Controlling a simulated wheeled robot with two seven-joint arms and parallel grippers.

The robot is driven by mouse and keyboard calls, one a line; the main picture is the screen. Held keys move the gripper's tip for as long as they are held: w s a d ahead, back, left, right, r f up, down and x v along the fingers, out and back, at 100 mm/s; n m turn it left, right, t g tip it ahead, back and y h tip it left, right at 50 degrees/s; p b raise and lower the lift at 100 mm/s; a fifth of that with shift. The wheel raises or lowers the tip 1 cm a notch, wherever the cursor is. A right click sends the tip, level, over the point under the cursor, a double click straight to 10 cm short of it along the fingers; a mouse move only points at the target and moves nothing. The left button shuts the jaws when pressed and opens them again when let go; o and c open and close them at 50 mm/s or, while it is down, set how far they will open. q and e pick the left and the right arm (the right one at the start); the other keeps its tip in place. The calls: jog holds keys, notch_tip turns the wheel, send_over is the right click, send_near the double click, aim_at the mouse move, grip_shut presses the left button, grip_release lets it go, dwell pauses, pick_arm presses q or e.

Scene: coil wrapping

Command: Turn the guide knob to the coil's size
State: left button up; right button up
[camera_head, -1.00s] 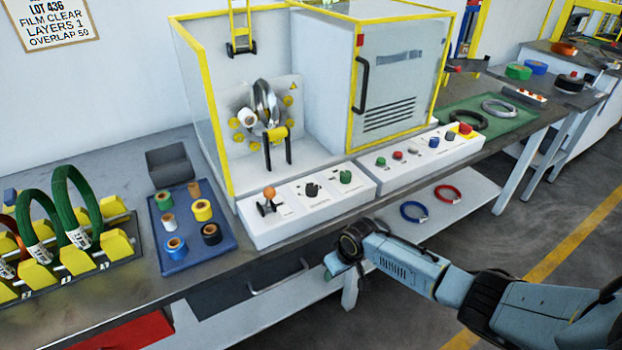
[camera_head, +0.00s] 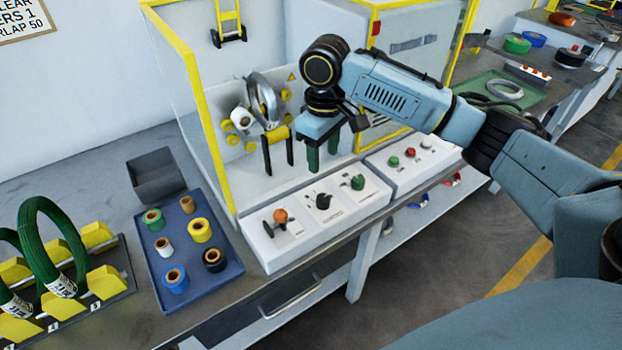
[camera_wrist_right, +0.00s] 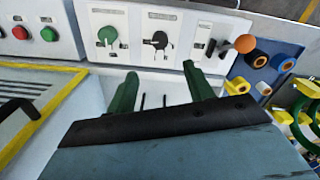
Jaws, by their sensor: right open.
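A white control panel (camera_head: 312,225) holds a lever with an orange ball (camera_head: 281,216), a black knob (camera_head: 323,201) and a green knob (camera_head: 357,182). The labels are too small to read, so I cannot tell which is the guide knob. In the right wrist view, the green knob (camera_wrist_right: 108,36) and black knob (camera_wrist_right: 159,40) lie beyond the fingertips. My right gripper (camera_head: 323,165) is open and empty, pointing down above and behind the panel, apart from the knobs. Green coils (camera_head: 62,228) with white tags stand on a rack at the left. My left gripper is not in view.
The wrapping machine's silver ring (camera_head: 262,100) and yellow rollers stand behind the panel, inside a yellow-framed guard (camera_head: 190,85). A blue tray (camera_head: 228,272) of tape rolls and a grey bin (camera_head: 158,178) are to the left. A second button panel (camera_head: 425,168) is to the right.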

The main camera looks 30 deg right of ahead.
jog(key=b, duration=0.1)
send_over(323, 198)
notch_tip(323, 198, down, 7)
jog(key=shift+s+f, duration=0.1)
notch_tip(323, 198, down, 5)
jog(key=shift+f+b, duration=0.1)
jog(key=shift+b, duration=0.55)
jog(key=shift+f, duration=0.35)
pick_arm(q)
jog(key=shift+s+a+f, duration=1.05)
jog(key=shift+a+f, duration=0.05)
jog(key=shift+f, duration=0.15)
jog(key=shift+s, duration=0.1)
pick_arm(e)
jog(key=shift+c, duration=1.1)
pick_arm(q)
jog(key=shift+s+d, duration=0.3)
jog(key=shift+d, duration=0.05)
pick_arm(e)
jog(key=c, duration=0.8)
